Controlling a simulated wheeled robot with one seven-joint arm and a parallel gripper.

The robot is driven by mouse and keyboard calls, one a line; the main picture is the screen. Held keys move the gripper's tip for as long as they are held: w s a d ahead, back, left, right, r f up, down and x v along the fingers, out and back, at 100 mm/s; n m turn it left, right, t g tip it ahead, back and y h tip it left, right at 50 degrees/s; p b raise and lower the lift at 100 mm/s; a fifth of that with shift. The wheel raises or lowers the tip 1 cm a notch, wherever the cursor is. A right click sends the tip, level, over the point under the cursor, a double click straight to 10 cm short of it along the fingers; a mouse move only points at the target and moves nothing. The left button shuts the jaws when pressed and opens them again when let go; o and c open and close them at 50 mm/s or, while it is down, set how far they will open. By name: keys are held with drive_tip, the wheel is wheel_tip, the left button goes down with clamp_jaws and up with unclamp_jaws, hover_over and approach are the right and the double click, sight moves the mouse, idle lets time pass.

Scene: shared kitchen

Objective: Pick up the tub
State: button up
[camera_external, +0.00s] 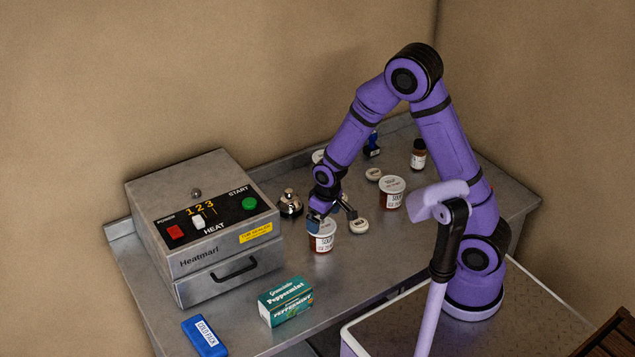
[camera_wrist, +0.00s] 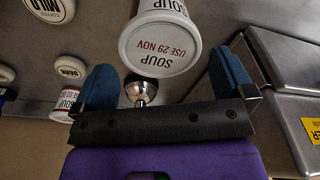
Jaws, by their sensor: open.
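A white-lidded tub (camera_external: 322,244) with a reddish-brown lower part and a soup label stands on the metal counter. My gripper (camera_external: 328,212) is just above it and hides part of its lid. In the wrist view the lid (camera_wrist: 160,48) reads "SOUP USE 29 NOV" and lies ahead, between the lines of my two blue fingers (camera_wrist: 163,80). The fingers are wide apart with nothing held. A second, similar soup tub (camera_external: 392,194) stands further right; a tub with a soup label also shows at the left of the wrist view (camera_wrist: 66,102).
A small round white-topped container (camera_external: 359,228) is close on the right. A peppermint box (camera_external: 286,302) and blue box (camera_external: 205,336) lie in front. A dark bottle (camera_external: 418,156) stands behind.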

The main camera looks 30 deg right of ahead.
sight(322, 225)
drive_tip(key=shift+w+a+f, duration=0.1)
drive_tip(key=shift+w+f, duration=0.1)
drive_tip(key=shift+f, duration=1.4)
drive_tip(key=shift+w+f, duration=0.15)
drive_tip(key=shift+f, duration=1.45)
drive_tip(key=c, duration=0.8)
drive_tip(key=shift+o, duration=0.2)
drive_tip(key=shift+r, duration=0.1)
wheel_tip(322, 225, up, 10)
